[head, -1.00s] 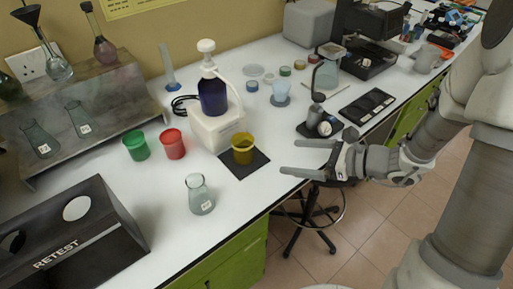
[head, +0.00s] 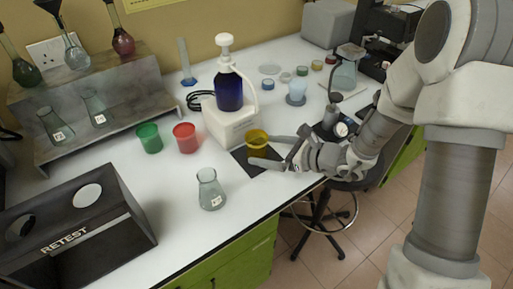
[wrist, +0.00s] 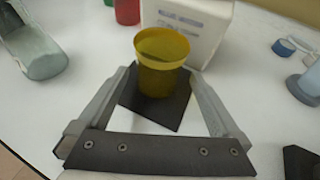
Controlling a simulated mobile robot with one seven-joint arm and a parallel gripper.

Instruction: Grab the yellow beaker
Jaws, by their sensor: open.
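The yellow beaker (head: 257,140) stands upright on a dark square mat (head: 240,158) at the front of the white box. In the wrist view the yellow beaker (wrist: 161,66) is centred just beyond and between my fingertips. My gripper (head: 258,150) is open, its two fingers pointing left toward the beaker. In the wrist view my gripper (wrist: 162,88) shows a finger on each side, with nothing held.
A white box (head: 230,122) with a blue pump bottle (head: 229,92) stands right behind the beaker. Red (head: 186,137) and green (head: 149,138) beakers stand to the left. A glass flask (head: 210,190) stands front left. A black RETEST box (head: 75,225) sits near the left edge.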

